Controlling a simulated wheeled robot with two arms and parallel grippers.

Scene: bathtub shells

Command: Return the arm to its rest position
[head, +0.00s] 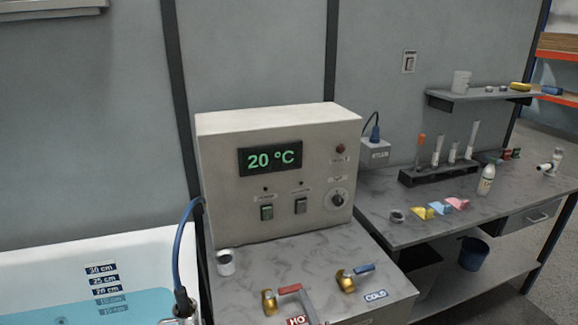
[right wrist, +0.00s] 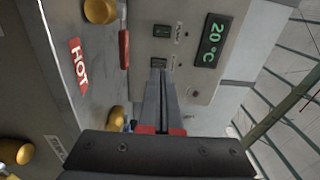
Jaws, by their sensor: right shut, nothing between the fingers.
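My right gripper (right wrist: 159,72) is shut and empty in the right wrist view, its two grey fingers lying together. Behind its tips is the front of the control box (right wrist: 185,60). In the head view a grey finger part of it (head: 308,303) shows low down, beside the red-handled hot valve (head: 290,289) and the HOT label (head: 297,321). Most of the right arm is out of the picture. My left gripper is not in view.
The control box (head: 225,150) reads 20 °C and stands behind the valves. The blue-handled cold valve (head: 346,279) and a white cup (head: 225,262) are nearby. A water-filled tub (head: 30,268) is at left. A side bench (head: 400,230) with a tube rack (head: 440,173) is at right.

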